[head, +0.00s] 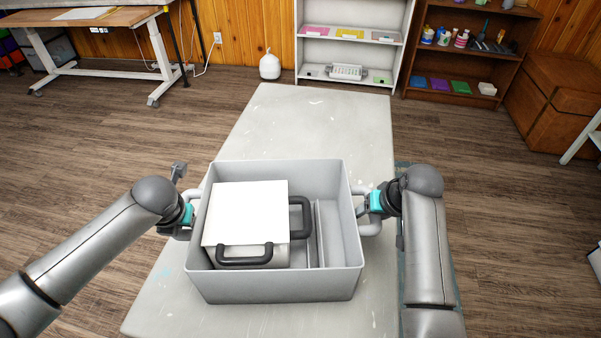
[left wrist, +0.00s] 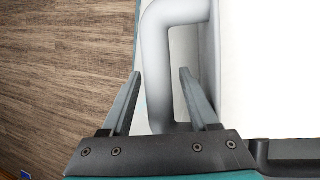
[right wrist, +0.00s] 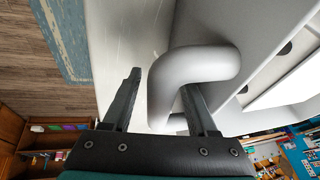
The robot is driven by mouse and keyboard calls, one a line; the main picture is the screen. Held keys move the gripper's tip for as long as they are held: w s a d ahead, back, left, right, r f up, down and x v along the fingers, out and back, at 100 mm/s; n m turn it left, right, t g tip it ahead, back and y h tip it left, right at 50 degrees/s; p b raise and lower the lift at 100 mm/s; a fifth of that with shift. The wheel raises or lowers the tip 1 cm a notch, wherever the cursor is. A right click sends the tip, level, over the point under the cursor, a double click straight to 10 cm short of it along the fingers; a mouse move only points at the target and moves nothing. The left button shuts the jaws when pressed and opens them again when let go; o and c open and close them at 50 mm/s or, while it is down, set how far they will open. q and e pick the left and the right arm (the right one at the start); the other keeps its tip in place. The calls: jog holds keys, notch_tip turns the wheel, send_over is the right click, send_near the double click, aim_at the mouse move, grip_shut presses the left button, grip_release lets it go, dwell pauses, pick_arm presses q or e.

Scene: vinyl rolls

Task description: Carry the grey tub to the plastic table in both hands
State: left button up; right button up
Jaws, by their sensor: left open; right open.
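The grey tub (head: 275,288) is an open rectangular box standing on a long pale table top (head: 305,120). It has a light grey bar handle on its left side and another on its right side. My left gripper (head: 190,214) is at the left handle; in the left wrist view the handle (left wrist: 165,70) runs between its parted fingers (left wrist: 160,100). My right gripper (head: 370,203) is at the right handle; in the right wrist view the handle (right wrist: 160,85) lies between its open fingers (right wrist: 160,100), partly covering one. I cannot tell whether this table is the plastic one.
Inside the tub are a white box (head: 245,205) with dark handles and thin upright grey panels (head: 321,235). A white shelf (head: 350,55) and brown shelf (head: 455,75) stand at the back. A wooden-topped table (head: 85,20) is far left. Wooden floor is open on both sides.

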aim_at(180, 228)
pick_arm(q)
jog(key=v, duration=0.7)
jog(key=shift+s+r, duration=0.1)
jog(key=shift+r, duration=0.2)
pick_arm(e)
jog(key=v, duration=1.2)
pick_arm(q)
jog(key=o, duration=0.6)
jog(key=shift+d, duration=0.1)
jog(key=shift+s, duration=0.1)
pick_arm(e)
jog(key=o, duration=0.6)
pick_arm(q)
jog(key=shift+d+f, duration=0.1)
